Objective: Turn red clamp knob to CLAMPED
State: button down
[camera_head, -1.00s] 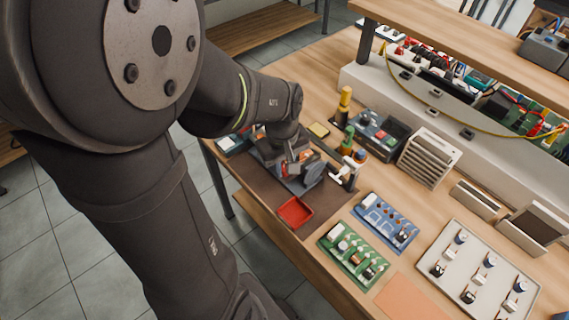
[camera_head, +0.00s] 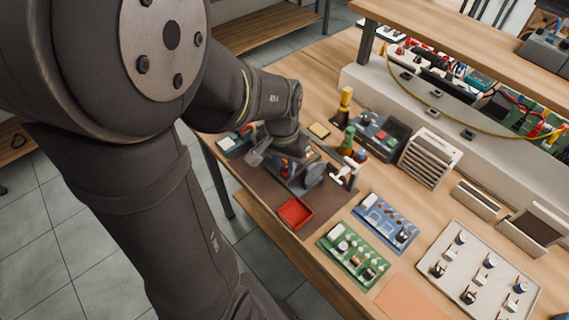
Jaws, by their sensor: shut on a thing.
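My gripper (camera_head: 285,168) is at the grey fixture (camera_head: 312,175) on the brown mat, under my wrist. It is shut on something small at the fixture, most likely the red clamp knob. The knob is largely hidden by my gripper and wrist, so its pointing direction and any CLAMPED label cannot be read. The fixture has a round grey part on its right side.
A red tray (camera_head: 296,213) lies in front of the fixture. Green (camera_head: 352,255) and blue (camera_head: 386,222) boards lie further right. The brown mat (camera_head: 258,186) has bare room at front left.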

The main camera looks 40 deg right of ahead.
aim_at(282, 167)
jog(key=shift+m, duration=1.2)
jog(key=c, duration=1.2)
grip_release()
jog(key=shift+c, duration=0.2)
notch_tip(282, 167, up, 18)
jog(key=shift+w+f, duration=0.25)
jog(key=shift+w, duration=0.1)
jog(key=shift+f, duration=0.1)
